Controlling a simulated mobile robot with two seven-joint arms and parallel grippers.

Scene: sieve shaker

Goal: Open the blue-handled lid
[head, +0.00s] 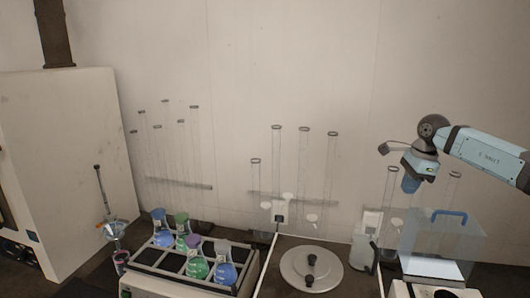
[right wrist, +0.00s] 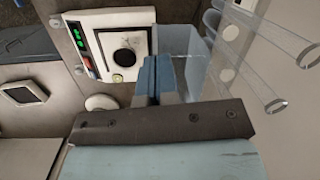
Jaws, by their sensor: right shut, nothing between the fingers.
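The blue handle (head: 449,214) sits at the top of a clear, see-through lid (head: 425,243) at the right of the head view. The clear lid stands over a white instrument, and it looks closed. My right gripper (head: 410,186) is above and to the left of the blue handle, pointing down, apart from it. Its blue fingers also show in the right wrist view (right wrist: 156,66), shut together with nothing between them. I cannot make out the blue handle in the right wrist view. My left gripper is not in view.
A rack (head: 150,257) with several colored flasks stands at the left. A sieve shaker with a round metal plate (head: 311,267) is at the middle. Tall glass cylinders (head: 304,165) stand along the wall, some close behind the lid. A white bottle (head: 364,247) is left of it.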

